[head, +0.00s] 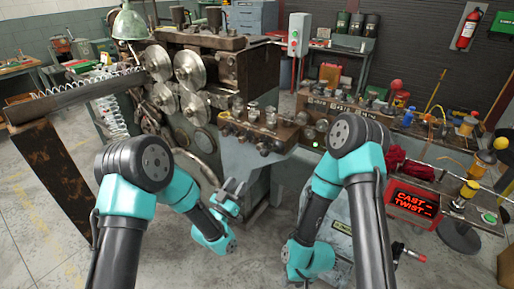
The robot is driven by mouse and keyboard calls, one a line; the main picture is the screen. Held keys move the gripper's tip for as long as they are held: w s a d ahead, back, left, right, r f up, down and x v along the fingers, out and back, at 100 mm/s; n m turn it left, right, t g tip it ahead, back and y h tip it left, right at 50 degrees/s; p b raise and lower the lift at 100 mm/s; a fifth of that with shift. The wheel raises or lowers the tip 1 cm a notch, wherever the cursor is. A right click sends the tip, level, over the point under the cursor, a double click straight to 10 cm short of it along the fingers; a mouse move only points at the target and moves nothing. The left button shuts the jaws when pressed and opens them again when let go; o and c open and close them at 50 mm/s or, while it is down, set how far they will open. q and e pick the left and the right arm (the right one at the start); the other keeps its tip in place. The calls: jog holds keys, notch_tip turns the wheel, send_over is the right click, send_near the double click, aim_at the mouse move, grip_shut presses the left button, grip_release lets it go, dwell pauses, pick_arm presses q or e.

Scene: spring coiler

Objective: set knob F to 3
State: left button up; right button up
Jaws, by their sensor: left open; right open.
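The spring coiler (215,75) stands at the centre with large metal rollers on its face. A shelf on its front carries a row of small knobs (253,112); their letters and settings are too small to read, so I cannot tell which is knob F. My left gripper (231,192) is open and empty, below and in front of the shelf, apart from the knobs. My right gripper (306,264) is low, right of the machine's base, away from the knobs; its fingers are hard to make out.
A green lamp (129,22) overhangs the machine.

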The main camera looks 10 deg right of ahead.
aim_at(259, 149)
pick_arm(q)
jog(key=x, duration=1.7)
jog(key=shift+w+d, duration=0.1)
jog(key=shift+w, duration=0.05)
jog(key=shift+c, duration=0.4)
jog(key=c, duration=0.5)
jog(key=shift+c, duration=0.2)
